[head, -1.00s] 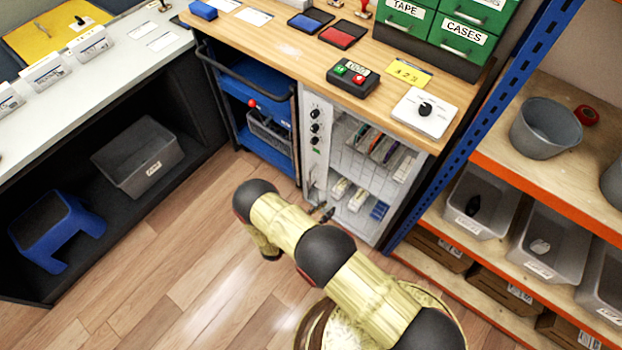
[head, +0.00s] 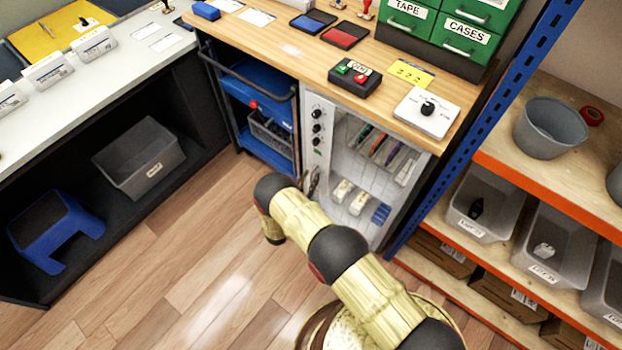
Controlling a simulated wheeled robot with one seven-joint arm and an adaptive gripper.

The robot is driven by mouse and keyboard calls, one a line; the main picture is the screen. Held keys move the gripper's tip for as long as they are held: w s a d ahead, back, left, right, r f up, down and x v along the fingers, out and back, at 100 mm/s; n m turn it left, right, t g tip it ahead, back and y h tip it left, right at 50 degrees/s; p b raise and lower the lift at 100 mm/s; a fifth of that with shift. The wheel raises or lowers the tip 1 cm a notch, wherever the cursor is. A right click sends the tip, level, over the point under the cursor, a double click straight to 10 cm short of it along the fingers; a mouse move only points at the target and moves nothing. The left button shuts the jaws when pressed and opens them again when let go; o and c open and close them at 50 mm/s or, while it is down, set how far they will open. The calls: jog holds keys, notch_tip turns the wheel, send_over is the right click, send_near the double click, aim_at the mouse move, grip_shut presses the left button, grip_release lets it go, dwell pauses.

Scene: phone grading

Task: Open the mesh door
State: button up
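The mesh door (head: 340,165) is the wire-grid front of a white cabinet (head: 318,103) under the wooden counter. It looks closed, with shelves of small items showing through it. My arm reaches toward the cabinet's lower left side. My gripper (head: 312,184) is mostly hidden behind my arm's black end joint; only a small dark part shows, by the door's left edge where the handle is. I cannot tell whether it touches the handle, or whether its fingers are open or shut.
A blue cart (head: 262,90) stands left of the cabinet. A blue rack post (head: 480,130) and shelves with grey bins (head: 550,245) stand to the right. A blue step stool (head: 50,225) is under the left bench. The floor (head: 190,240) in front is clear.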

jog(key=shift+w+d, duration=0.2)
jog(key=shift+w, duration=0.25)
grip_shut()
dwell(0.7)
